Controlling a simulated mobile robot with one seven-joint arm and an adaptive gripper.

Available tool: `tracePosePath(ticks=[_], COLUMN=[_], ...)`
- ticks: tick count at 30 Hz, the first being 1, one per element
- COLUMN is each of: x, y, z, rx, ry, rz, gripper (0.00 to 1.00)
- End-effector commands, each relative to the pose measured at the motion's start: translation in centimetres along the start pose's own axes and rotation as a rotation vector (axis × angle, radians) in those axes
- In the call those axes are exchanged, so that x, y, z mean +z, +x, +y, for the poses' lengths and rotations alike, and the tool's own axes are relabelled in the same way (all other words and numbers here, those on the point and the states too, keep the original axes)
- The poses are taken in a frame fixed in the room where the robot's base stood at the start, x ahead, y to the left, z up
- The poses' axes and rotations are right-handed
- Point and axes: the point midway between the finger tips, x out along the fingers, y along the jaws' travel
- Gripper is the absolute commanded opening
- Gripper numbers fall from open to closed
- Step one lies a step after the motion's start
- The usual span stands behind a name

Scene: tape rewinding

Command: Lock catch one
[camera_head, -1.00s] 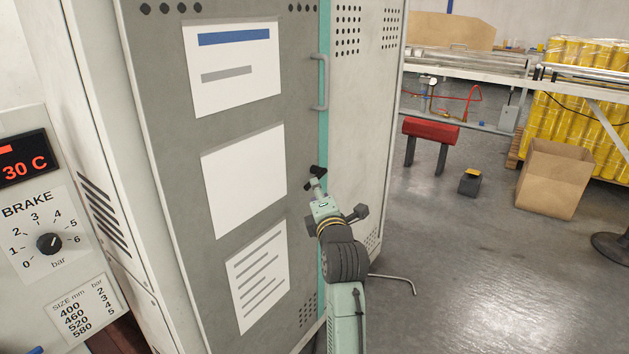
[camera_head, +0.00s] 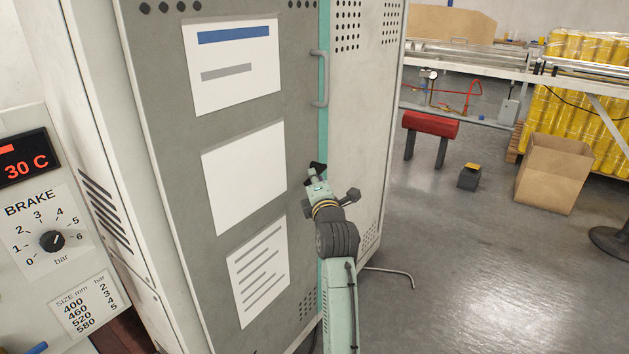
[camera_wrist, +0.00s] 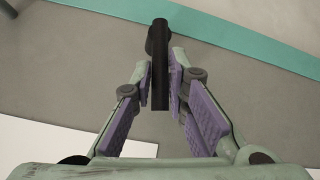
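A black catch lever (camera_head: 317,169) sits at the teal edge strip of the tall grey cabinet. In the wrist view, the black lever (camera_wrist: 160,85) runs from a rounded pivot near the teal strip down between my finger pads. My gripper (camera_head: 318,182) is at the lever, on the cabinet's front edge. In the wrist view, the purple-padded fingers of my gripper (camera_wrist: 162,78) are drawn together with the lever between their tips. They look closed on its two sides. The far side of the lever is hidden.
The cabinet door (camera_head: 300,235) has a grey vertical handle (camera_head: 320,78) above the catch. A brake panel (camera_head: 45,235) with a dial stands at the left. A red-topped stand (camera_head: 430,125) and a cardboard box (camera_head: 553,175) stand on the open floor to the right.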

Motion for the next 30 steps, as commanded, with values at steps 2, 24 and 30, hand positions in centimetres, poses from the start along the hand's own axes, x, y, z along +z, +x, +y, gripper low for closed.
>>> tracePosePath(ticks=[2,24,30], x=[-0.01,-0.02,-0.14], y=[-0.01,-0.01,0.01], z=[0.0,-0.03,-0.52], rx=[0.0,0.0,0.015], ry=[0.0,0.0,-0.017], rz=[0.0,0.0,-0.004], gripper=[0.07,0.0,0.0])
